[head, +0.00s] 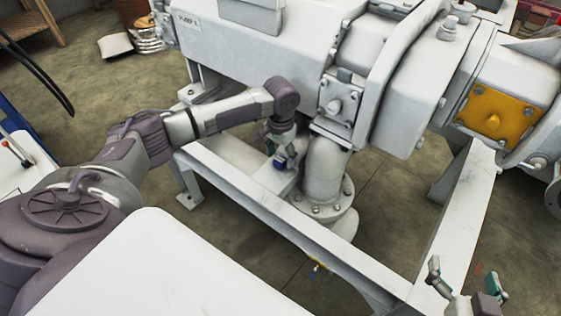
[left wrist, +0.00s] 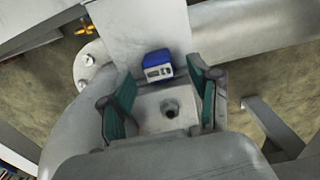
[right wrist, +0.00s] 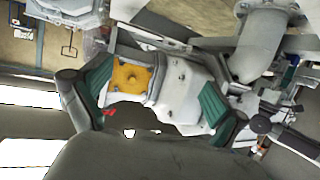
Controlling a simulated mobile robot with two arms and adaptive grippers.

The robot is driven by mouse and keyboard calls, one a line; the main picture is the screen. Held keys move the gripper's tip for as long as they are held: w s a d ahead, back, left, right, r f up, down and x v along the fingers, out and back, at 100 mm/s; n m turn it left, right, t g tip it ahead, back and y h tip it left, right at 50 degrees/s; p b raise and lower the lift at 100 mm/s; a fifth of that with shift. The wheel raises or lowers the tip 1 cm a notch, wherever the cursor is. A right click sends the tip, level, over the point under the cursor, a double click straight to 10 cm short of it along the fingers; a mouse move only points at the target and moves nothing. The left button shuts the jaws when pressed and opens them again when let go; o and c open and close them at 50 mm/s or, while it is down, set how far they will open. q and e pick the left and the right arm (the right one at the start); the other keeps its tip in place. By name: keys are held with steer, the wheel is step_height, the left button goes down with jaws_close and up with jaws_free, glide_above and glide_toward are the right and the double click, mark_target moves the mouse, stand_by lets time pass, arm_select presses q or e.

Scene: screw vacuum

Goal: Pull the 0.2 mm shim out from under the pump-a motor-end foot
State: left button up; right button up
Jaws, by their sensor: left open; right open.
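Pump-a is the large pale grey machine (head: 235,52) with a label on its side, standing on a grey steel frame (head: 255,200). My left gripper (head: 284,158) is low beside the pump's pipe elbow. In the left wrist view its green-padded fingers (left wrist: 165,100) are open around a pale block (left wrist: 152,112) with a round hole, with nothing held. A small blue box with a pale face (left wrist: 158,65) sits just beyond the fingertips. I cannot make out the shim. My right gripper (head: 466,286) is open and empty at the lower right, away from the foot.
The flanged pipe elbow (head: 326,175) stands close right of my left gripper. A yellow plate (head: 497,115) is on the machine at right. A white surface (head: 150,265) fills the lower left. Open floor (head: 75,120) lies behind my left arm.

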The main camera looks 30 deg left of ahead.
arm_select(q)
steer(key=shift+f, duration=1.05)
arm_select(e)
steer(key=shift+w+a+r+t+y, duration=0.2)
steer(key=shift+w+r+t, duration=0.1)
steer(key=shift+r+t, duration=0.4)
steer(key=shift+w+a+r+t+y, duration=0.1)
steer(key=shift+w+a+r+t, duration=0.2)
steer(key=shift+r, duration=0.6)
steer(key=shift+d, duration=0.1)
arm_select(q)
jaws_close()
arm_select(e)
steer(key=shift+f, duration=0.1)
